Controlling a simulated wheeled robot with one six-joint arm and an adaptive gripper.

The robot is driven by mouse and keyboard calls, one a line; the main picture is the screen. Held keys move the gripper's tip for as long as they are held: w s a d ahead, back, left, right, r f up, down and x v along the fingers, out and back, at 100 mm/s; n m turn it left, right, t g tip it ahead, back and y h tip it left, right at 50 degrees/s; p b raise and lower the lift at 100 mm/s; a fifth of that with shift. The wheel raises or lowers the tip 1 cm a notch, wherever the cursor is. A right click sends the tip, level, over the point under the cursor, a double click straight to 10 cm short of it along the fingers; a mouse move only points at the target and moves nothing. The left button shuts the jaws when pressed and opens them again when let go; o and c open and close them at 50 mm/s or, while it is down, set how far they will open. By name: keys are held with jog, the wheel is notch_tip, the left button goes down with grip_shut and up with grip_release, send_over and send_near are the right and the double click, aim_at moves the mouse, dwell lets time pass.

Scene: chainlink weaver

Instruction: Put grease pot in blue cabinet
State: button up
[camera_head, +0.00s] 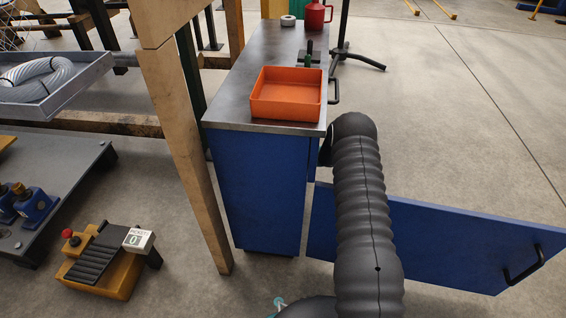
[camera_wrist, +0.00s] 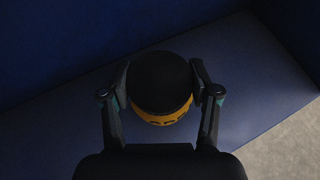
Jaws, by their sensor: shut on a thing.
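In the wrist view my gripper (camera_wrist: 161,88) is shut on the grease pot (camera_wrist: 160,84), a round pot with a black top and a yellow side with dark markings. The pot is inside the blue cabinet, over its blue floor (camera_wrist: 70,140); I cannot tell whether it touches that floor. In the head view the blue cabinet (camera_head: 262,185) stands in the middle with a grey top. Its door (camera_head: 430,240) is swung open to the right. My arm hides the cabinet opening, the gripper and the pot there.
An orange tray (camera_head: 287,110), a red can (camera_head: 315,14) and a white roll (camera_head: 288,20) stand on the cabinet top. A wooden post (camera_head: 185,150) rises left of the cabinet. A pedal box (camera_head: 100,262) lies on the floor at left. Open floor lies to the right.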

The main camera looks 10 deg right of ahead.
jog(key=shift+f, duration=1)
jog(key=shift+f, duration=0.15)
jog(key=o, duration=1.4)
jog(key=shift+c, duration=0.2)
jog(key=shift+s+d+r, duration=0.15)
jog(key=shift+d+r, duration=0.05)
jog(key=shift+r, duration=0.05)
jog(key=p+v, duration=0.1)
jog(key=v, duration=1)
jog(key=shift+s, duration=0.2)
jog(key=shift+d+r, duration=0.1)
jog(key=shift+d, duration=0.05)
